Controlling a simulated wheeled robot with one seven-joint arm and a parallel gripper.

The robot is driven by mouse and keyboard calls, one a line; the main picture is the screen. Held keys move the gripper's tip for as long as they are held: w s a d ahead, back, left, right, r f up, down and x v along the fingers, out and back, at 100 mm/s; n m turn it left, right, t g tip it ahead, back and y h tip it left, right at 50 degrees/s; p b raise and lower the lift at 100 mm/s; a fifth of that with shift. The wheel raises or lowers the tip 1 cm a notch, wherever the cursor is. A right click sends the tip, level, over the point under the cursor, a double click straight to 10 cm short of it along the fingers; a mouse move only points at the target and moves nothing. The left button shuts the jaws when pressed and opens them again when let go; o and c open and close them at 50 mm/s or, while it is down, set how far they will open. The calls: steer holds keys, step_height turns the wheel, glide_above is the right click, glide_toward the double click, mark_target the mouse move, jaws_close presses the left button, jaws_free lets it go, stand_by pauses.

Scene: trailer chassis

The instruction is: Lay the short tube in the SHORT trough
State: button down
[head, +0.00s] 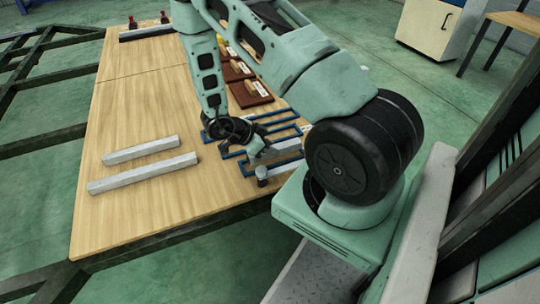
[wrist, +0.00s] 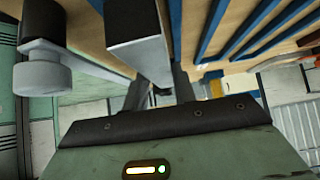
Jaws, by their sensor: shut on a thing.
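My gripper (head: 258,150) is low over the near right part of the wooden table, among the blue-edged troughs (head: 222,135). In the wrist view its dark fingers (wrist: 160,95) are shut on a grey square tube, which I take to be the short tube (wrist: 138,50); its near end faces the camera. The blue trough strips (wrist: 240,45) run to the right of the tube. In the head view my arm and gripper cover much of this area, so I cannot tell which trough the tube is over or whether it touches one.
Two longer grey tubes (head: 142,150) (head: 145,184) lie on the table to the left. Dark red-brown blocks (head: 250,93) lie behind the troughs.

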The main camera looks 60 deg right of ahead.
steer(key=shift+f+b, duration=0.4)
steer(key=shift+f, duration=0.95)
steer(key=shift+f, duration=0.1)
